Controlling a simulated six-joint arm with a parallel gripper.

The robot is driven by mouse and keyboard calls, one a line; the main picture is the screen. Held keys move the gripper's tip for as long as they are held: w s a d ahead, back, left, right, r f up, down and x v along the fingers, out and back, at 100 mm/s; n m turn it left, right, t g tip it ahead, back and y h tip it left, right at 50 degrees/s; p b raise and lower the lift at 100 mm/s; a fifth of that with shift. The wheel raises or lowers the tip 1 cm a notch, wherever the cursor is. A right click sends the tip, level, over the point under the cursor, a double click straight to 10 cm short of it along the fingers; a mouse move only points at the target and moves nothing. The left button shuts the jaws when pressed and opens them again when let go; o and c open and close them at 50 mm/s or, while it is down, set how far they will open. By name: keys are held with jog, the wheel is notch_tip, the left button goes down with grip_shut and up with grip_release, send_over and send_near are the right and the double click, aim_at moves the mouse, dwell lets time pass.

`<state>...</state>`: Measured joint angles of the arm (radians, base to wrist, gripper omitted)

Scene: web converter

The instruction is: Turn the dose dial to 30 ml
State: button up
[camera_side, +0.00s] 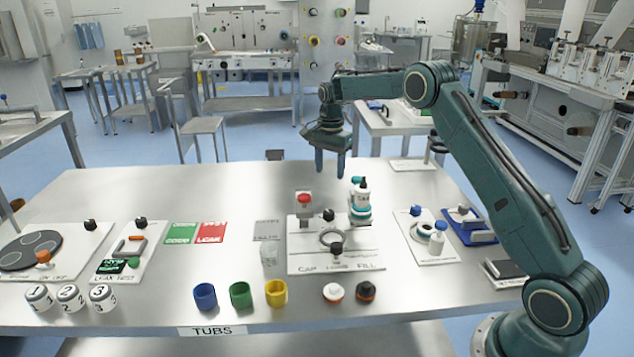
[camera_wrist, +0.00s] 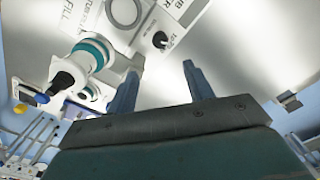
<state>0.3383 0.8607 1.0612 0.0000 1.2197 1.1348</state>
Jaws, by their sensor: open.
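The white cap-and-fill board (camera_side: 360,262) lies mid-table, with a ring at its centre. A small black knob (camera_side: 337,248) stands near the board's front edge; another (camera_side: 328,214) is at its back. I cannot tell for sure which is the dose dial, and no scale is readable. A black knob (camera_wrist: 160,40) with small print beside it also shows in the wrist view. A white and teal dispenser (camera_side: 360,203) stands at the board's right back; it also shows in the wrist view (camera_wrist: 92,52). My gripper (camera_side: 331,174) is open and empty, pointing down, above the table behind the board.
A box with a red button (camera_side: 304,200) stands at the board's left back. Blue (camera_side: 205,297), green (camera_side: 240,295) and yellow (camera_side: 276,293) tubs line the front. The table behind the board is mostly clear.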

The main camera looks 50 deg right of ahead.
aim_at(329, 212)
jog(key=m, duration=0.4)
notch_tip(329, 212, down, 14)
jog(key=shift+r, duration=0.1)
dwell(1.0)
jog(key=shift+c, duration=0.2)
jog(key=c, duration=0.9)
